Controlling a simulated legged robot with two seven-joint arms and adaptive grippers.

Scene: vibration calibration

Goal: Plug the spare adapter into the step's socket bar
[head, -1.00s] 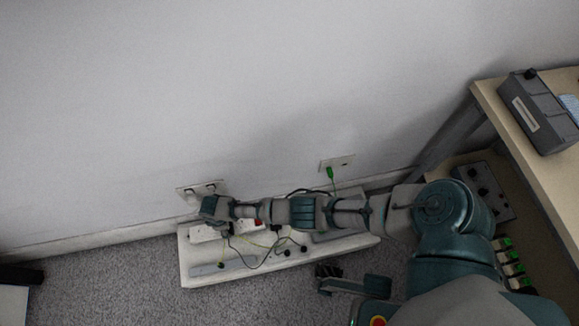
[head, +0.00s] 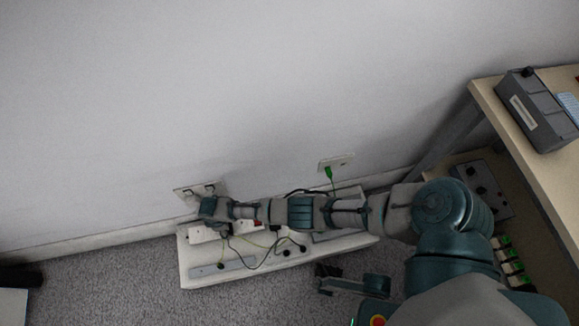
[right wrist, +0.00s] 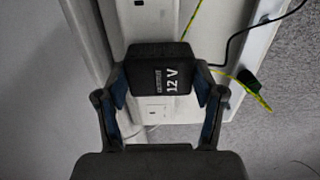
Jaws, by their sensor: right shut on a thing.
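The spare adapter (right wrist: 158,75) is a black block marked "12 V" in the right wrist view. My right gripper (right wrist: 160,88) is shut on it, one finger on each side. The white socket bar (right wrist: 155,112) runs behind the adapter, with a socket face partly showing just below it. I cannot tell whether the adapter touches the bar. In the head view my right gripper (head: 208,210) is at the left end of the white step (head: 300,262), over the socket bar (head: 203,236), and hides the adapter.
A wall socket (head: 183,193) is close behind the gripper. Another wall socket (head: 345,161) holds a green plug (head: 329,172). Loose black and yellow-green cables (head: 262,258) lie on the step. A wooden bench (head: 492,98) with a grey box (head: 535,105) stands at the right.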

